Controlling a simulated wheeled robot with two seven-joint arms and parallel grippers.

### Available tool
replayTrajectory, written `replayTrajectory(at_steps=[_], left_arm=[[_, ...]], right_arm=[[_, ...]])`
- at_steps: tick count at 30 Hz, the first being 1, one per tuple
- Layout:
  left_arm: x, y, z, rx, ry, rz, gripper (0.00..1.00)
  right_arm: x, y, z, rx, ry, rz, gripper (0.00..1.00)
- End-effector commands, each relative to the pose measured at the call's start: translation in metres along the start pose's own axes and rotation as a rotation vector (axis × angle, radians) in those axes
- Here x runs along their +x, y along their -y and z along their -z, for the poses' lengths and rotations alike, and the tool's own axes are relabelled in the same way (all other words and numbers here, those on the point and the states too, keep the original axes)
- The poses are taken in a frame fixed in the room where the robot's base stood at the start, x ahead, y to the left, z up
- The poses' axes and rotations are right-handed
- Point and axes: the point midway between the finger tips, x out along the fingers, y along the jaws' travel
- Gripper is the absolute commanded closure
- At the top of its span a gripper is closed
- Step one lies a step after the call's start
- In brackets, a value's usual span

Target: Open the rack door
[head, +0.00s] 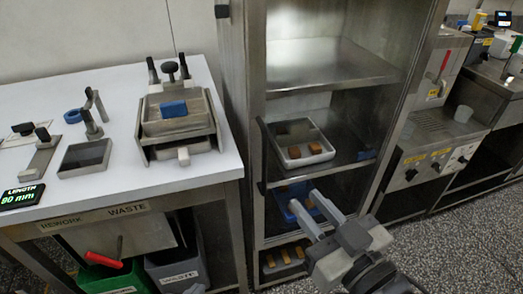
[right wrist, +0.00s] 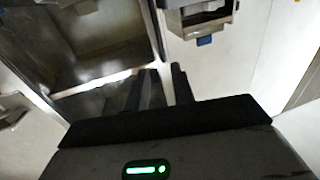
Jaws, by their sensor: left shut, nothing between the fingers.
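The rack (head: 330,60) is a tall steel cabinet in the middle of the head view, its shelves visible through the front. Its door seems closed and see-through, with a metal frame edge (head: 412,90) on the right; I cannot be sure. A thin dark upright bar (head: 262,158), seemingly the door handle, is at the front's left edge. My right gripper (head: 308,204) is in front of the lower shelves, to the right of and below the bar. Its fingers are apart and empty, also in the right wrist view (right wrist: 162,88). My left gripper is not in view.
Trays with brown pieces (head: 305,142) stand on the rack shelves. At left is a white-topped table (head: 215,160) with a press-like fixture (head: 178,125) and small tools. Bins (head: 178,272) stand below it. Machines (head: 430,135) stand at right. Speckled floor is free at lower right.

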Motion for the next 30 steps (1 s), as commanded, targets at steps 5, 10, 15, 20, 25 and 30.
replayTrajectory(at_steps=[5, 10, 15, 20, 25, 30], left_arm=[[-0.003, -0.001, 0.002, 0.001, 0.003, 0.001, 1.0], [-0.003, -0.001, 0.001, 0.003, 0.006, 0.003, 1.0], [-0.002, 0.0, -0.001, 0.004, 0.011, 0.005, 1.0], [0.0, 0.001, -0.001, 0.007, 0.01, 0.006, 1.0], [0.001, 0.001, 0.002, 0.009, 0.004, 0.006, 1.0], [0.001, 0.001, 0.003, 0.009, 0.003, 0.006, 1.0]], right_arm=[[0.032, 0.0, 0.002, 0.001, -0.002, 0.0, 0.75], [0.07, 0.0, 0.001, 0.002, -0.001, 0.0, 0.75], [0.106, 0.001, 0.0, 0.002, 0.001, 0.0, 0.75], [0.133, 0.001, -0.001, 0.002, 0.003, 0.0, 0.75], [0.148, 0.001, -0.002, 0.002, 0.004, -0.001, 0.75], [0.152, 0.001, -0.002, 0.002, 0.004, 0.0, 0.75]])
